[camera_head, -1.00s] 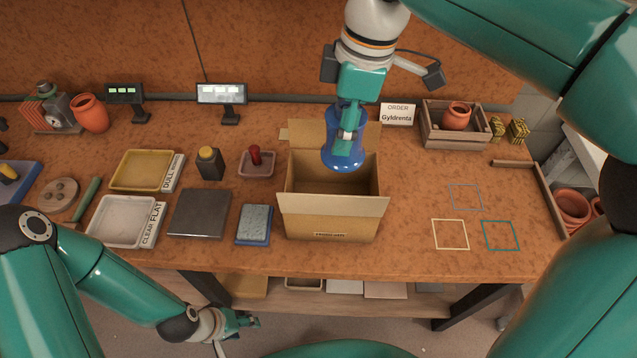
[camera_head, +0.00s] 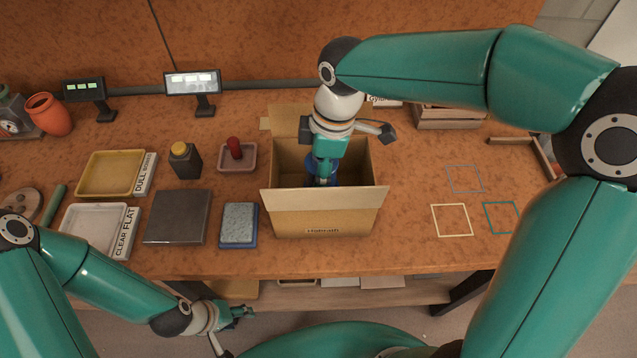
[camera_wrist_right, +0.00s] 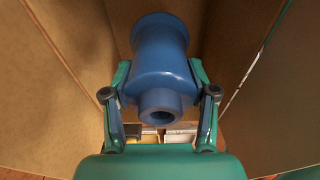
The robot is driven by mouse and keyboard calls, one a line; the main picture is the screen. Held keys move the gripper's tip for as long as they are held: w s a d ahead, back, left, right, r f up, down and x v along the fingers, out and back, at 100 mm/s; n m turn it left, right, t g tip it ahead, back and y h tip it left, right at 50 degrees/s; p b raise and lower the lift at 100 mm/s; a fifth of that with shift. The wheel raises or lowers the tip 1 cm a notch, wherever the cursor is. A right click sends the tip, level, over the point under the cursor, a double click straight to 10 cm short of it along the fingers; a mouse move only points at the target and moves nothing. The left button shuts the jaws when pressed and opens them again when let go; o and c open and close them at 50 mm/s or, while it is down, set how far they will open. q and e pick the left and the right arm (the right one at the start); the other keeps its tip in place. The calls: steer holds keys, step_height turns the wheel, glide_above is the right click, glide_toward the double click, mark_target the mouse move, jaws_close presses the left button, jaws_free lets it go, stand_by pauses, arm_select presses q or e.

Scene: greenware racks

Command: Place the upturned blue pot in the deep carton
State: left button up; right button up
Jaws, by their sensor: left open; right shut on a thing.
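The blue pot (camera_head: 321,168) is inside the deep carton (camera_head: 323,212), mostly hidden in the head view by my right gripper and the front flap. My right gripper (camera_head: 322,177) reaches down into the carton and is shut on the pot. In the right wrist view the pot (camera_wrist_right: 160,62) sits between the two fingers (camera_wrist_right: 160,100), with carton walls around it. I cannot tell whether the pot touches the carton floor. My left gripper (camera_head: 240,313) is open and empty, low in front of the table's front edge, away from the carton.
Left of the carton are a blue-grey sponge block (camera_head: 239,225), a dark slab (camera_head: 178,216), a pink dish (camera_head: 237,157) and a yellow-capped bottle (camera_head: 185,160). Outlined squares (camera_head: 452,220) mark bare table to the right. A wooden crate (camera_head: 447,116) stands behind.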

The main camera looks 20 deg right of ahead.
steer(key=shift+f, duration=2.65)
steer(key=shift+f, duration=0.1)
steer(key=o, duration=1.4)
steer(key=shift+c, duration=0.2)
steer(key=r, duration=0.4)
steer(key=d+r, duration=0.1)
steer(key=r, duration=0.7)
steer(key=shift+s+d, duration=0.25)
steer(key=shift+d, duration=0.1)
